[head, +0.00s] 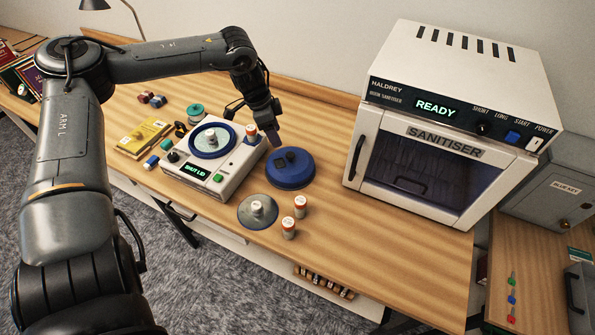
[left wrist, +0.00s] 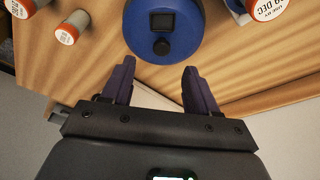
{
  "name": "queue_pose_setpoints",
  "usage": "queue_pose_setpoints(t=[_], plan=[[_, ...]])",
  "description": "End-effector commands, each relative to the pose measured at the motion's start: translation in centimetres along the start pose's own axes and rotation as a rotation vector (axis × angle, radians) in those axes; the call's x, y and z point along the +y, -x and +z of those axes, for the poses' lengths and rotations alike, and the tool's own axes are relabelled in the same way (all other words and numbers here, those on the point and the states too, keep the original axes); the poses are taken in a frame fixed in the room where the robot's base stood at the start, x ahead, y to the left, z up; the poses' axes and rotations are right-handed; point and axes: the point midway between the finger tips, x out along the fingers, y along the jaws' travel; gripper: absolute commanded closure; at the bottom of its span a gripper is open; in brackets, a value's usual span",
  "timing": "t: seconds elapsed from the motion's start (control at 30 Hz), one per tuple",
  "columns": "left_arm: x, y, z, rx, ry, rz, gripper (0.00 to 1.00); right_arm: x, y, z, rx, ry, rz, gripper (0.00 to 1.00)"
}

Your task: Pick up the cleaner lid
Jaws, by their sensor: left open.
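The cleaner lid (head: 290,168), a round blue disc with a dark block-shaped knob, lies on the table to the right of the white cleaner (head: 203,183). The lid also shows at the top of the left wrist view (left wrist: 180,46), its knob towards the upper edge. The cleaner's display reads "SHUT LID", and its round blue-rimmed opening is uncovered with a metal-topped piece inside. My left gripper (head: 271,137) is above and just behind the lid, its purple fingers apart and empty. In the left wrist view the fingers (left wrist: 158,80) point towards the lid without touching it. My right gripper is out of view.
Another bottle (head: 251,133) is at the cleaner's back right corner. The large sanitiser (head: 440,140) stands to the right, with bare table between it and the lid.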

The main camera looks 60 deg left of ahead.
Motion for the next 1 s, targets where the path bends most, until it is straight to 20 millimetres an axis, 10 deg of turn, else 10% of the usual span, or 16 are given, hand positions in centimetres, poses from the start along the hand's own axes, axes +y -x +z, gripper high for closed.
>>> queue_pose_setpoints(t=[1.0], plan=[[-0.4,-8.1,-0.5,0.001,-0.006,-0.009,0.41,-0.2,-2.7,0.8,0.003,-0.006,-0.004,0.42]])
